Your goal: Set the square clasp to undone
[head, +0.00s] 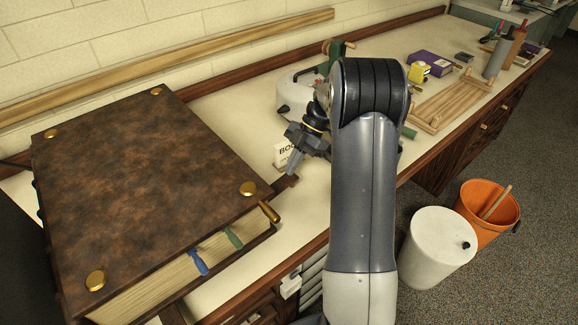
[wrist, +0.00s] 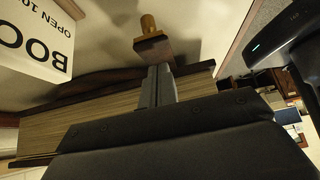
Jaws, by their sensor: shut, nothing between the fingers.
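A huge book with a mottled brown cover (head: 140,175) lies on the counter at the left. A brown square-ended piece (head: 287,185) sticks out at its right corner, beside a brass peg (head: 270,211); I cannot tell for sure which part is the square clasp. In the wrist view a brown square block (wrist: 153,50) carries a brass knob (wrist: 148,24), just beyond my fingertips. My gripper (head: 290,170) is shut and empty, close above the brown piece; its fingers also show in the wrist view (wrist: 159,75). I cannot tell whether they touch the block.
Blue (head: 198,262) and green (head: 232,237) tabs stick out of the book's page edge. A white lettered card (head: 283,155) stands just behind my gripper. A wooden rack (head: 450,103) and a purple box (head: 428,62) are farther right. A white bin (head: 436,250) and orange bucket (head: 485,208) stand on the floor.

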